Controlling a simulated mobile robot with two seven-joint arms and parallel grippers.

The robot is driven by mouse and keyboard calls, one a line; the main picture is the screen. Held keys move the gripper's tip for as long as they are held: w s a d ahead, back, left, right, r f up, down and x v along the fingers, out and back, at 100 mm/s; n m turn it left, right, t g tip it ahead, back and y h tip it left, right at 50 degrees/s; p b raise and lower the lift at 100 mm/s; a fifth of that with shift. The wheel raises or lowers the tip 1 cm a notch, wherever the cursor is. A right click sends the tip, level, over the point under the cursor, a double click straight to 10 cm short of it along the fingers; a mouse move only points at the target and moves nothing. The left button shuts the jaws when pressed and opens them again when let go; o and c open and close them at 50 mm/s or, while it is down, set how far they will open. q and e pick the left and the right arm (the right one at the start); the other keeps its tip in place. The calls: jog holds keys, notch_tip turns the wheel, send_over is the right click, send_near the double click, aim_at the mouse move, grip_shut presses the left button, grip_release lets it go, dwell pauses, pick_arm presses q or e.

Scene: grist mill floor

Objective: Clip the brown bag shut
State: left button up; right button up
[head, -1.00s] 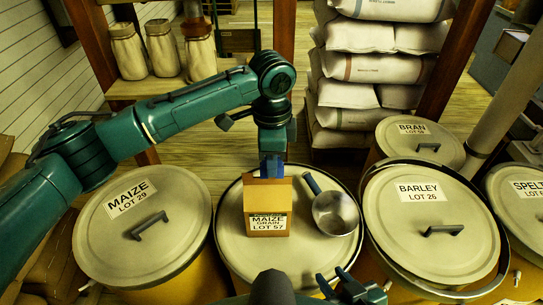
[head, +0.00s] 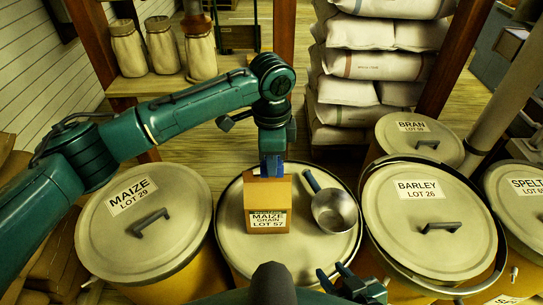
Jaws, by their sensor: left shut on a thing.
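The brown bag (head: 267,190), labelled maize grain lot 57, stands upright on the pale lid of the middle bin (head: 232,236). The fingers cover part of that edge, so how the top is folded is hard to see.
A metal scoop (head: 334,211) with a blue handle lies right of the bag on the same lid. Lidded bins stand around: maize (head: 172,230), barley (head: 410,240), bran (head: 400,145) and spelt (head: 515,215). Jars (head: 162,50) and stacked sacks (head: 370,68) are behind.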

pick_arm(q)
jog(key=shift+f, duration=0.45)
jog(key=shift+f+p, duration=0.1)
jog(key=shift+p, duration=0.55)
dwell(0.3)
jog(key=shift+f+p, duration=0.3)
jog(key=shift+f, duration=0.25)
dwell(1.0)
jog(key=shift+f+p, duration=0.15)
jog(key=shift+p, duration=0.35)
dwell(0.9)
jog(key=o, duration=1)
